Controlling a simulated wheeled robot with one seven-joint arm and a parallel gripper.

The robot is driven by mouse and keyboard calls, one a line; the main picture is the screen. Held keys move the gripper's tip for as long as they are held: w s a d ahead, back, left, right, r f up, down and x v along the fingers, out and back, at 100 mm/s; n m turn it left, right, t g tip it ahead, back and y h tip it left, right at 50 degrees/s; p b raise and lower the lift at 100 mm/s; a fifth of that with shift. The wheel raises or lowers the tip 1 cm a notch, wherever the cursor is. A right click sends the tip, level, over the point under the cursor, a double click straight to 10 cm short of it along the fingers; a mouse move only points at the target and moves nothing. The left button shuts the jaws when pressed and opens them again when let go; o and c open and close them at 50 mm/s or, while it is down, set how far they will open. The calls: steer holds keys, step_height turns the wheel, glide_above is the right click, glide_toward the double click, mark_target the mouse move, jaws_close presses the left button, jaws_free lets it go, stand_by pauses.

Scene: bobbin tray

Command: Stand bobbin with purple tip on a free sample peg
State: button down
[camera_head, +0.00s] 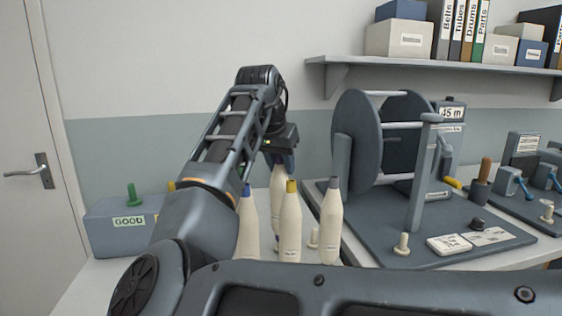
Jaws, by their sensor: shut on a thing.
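My gripper (281,158) points down at mid-picture and is shut on the top of a cream bobbin (277,188). Nearer stand a blue-tipped bobbin (246,225), a yellow-tipped bobbin (290,228) and a grey-tipped bobbin (331,228), all upright. Another bare cream peg (402,245) stands on the grey base at right.
A grey-blue box (105,232) labelled GOOD, with a green peg (131,196), stands at left. A large reel stand (357,140) with an upright post (424,175) rises right of the bobbins. A shelf (430,66) hangs above. My arm hides the left middle.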

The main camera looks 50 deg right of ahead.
steer(key=shift+f+b, duration=0.4)
steer(key=shift+f, duration=0.75)
steer(key=c, duration=0.7)
jaws_free()
steer(key=shift+b+v, duration=0.3)
steer(key=shift+v, duration=3.55)
